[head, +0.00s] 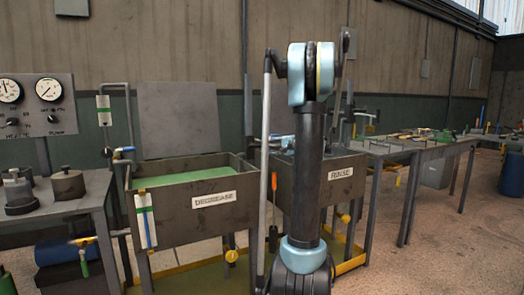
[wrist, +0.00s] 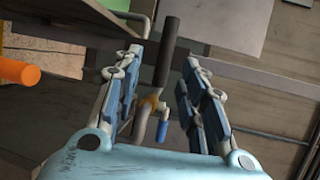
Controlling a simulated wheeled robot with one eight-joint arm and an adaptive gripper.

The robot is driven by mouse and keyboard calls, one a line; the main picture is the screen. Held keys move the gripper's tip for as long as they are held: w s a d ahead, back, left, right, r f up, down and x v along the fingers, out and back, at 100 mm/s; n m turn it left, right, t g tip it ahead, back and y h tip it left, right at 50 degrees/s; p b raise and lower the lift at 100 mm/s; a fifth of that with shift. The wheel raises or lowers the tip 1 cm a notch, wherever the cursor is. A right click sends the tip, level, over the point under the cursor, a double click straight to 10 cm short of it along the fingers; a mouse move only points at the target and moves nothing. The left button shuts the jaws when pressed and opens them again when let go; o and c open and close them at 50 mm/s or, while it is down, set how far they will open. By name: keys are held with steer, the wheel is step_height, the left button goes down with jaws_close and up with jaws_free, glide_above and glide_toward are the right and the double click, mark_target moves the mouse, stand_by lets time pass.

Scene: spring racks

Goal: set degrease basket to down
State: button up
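The tank labelled DEGREASE (head: 212,199) holds green liquid and stands left of centre in the head view. I cannot make out a basket in it. My gripper (wrist: 158,100) is open in the wrist view, with its two blue-grey fingers apart. A dark rod (wrist: 168,45) with an orange fitting at its lower end lies beyond the gap between them. I cannot tell whether it belongs to the basket. In the head view my gripper is mostly hidden behind my arm, near the tank's right end.
The RINSE tank (head: 341,176) stands to the right, partly behind my arm. An orange-handled tool (head: 274,182) hangs between the tanks. A gauge panel (head: 37,105) and a bench (head: 75,195) are at the left. A long table (head: 425,147) is at the right, with open floor before it.

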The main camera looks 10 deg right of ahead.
steer(key=v, duration=0.3)
steer(key=shift+s+d, duration=0.1)
steer(key=s+a+f+n+g+h, duration=0.1)
steer(key=s+a+f+n+g, duration=0.15)
steer(key=s+a, duration=0.4)
steer(key=s+a+f+n+g+h, duration=0.1)
steer(key=s+a+f+g, duration=0.2)
steer(key=s, duration=0.6)
steer(key=s+a+f+n+g+h, duration=0.15)
steer(key=s+a+f, duration=0.25)
steer(key=s, duration=0.4)
steer(key=s+d+f+n+g+h, duration=0.1)
steer(key=s+f+n+h, duration=0.1)
steer(key=s+f, duration=0.3)
steer(key=s+d+f+n+g+h, duration=0.1)
steer(key=s+f, duration=0.4)
steer(key=s, duration=0.6)
steer(key=s+d+f+n+h, duration=0.2)
steer(key=s+d+f+h, duration=0.1)
steer(key=s, duration=0.5)
step_height(320, 180, down, 2)
steer(key=shift+d+f+n+g+h, duration=0.1)
steer(key=shift+d+n+g+h, duration=0.15)
steer(key=shift+n+g+h, duration=0.2)
